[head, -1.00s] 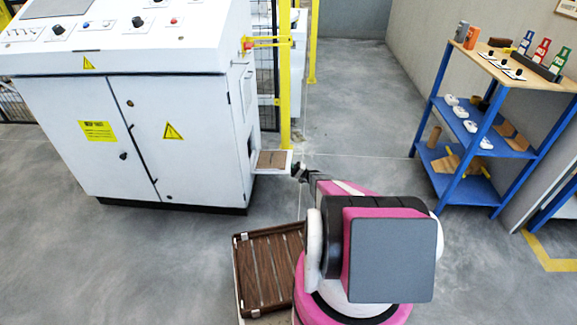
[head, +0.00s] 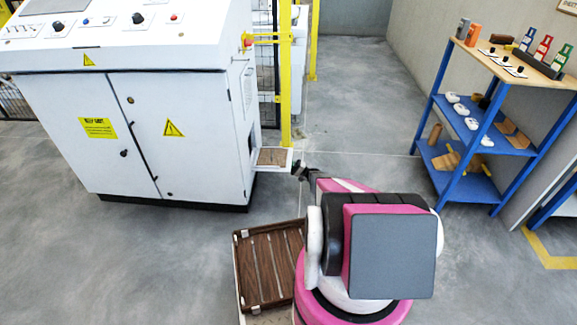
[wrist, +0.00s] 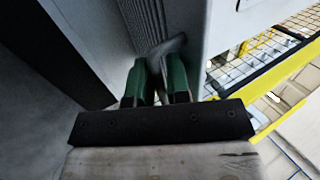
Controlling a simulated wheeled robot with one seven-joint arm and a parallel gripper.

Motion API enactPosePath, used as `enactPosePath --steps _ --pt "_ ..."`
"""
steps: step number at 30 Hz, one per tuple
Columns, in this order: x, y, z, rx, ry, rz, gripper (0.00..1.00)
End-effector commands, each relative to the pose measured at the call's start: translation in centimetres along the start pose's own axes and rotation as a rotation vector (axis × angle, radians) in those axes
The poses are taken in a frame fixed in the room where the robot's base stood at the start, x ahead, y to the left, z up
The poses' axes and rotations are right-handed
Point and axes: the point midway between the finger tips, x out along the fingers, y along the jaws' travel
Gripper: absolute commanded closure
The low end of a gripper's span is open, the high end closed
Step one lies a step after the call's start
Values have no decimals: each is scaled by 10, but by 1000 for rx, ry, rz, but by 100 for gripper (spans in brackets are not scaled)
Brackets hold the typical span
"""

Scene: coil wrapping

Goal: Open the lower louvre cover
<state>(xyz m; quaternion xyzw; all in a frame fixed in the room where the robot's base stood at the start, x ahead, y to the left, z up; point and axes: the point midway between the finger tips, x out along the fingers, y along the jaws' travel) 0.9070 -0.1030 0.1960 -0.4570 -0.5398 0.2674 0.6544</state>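The lower louvre cover (head: 285,168) stands out from the lower right side of the white cabinet, roughly level. Its upper face shows a white rim around a brown middle. A dark opening (head: 252,137) shows in the cabinet side above its inner end. My gripper (head: 300,168) is at the cover's outer end. In the wrist view, ribbed louvre slats (wrist: 143,22) run beside a grey handle (wrist: 167,47). My gripper's green fingers (wrist: 160,82) stand on either side of the handle and appear closed on it; the contact itself is partly hidden.
The white cabinet (head: 95,150) fills the left. A yellow post (head: 285,75) stands just behind the cover. A brown slatted crate (head: 240,262) is beside my base. A blue shelf unit (head: 436,120) stands at the right.

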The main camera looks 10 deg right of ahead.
Motion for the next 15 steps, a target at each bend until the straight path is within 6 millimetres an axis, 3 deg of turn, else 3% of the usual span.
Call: enactPosePath --steps 8,15 --pt "-21 0 -1 -2 2 -2 82" --pt "-64 0 -2 -1 2 -1 82"
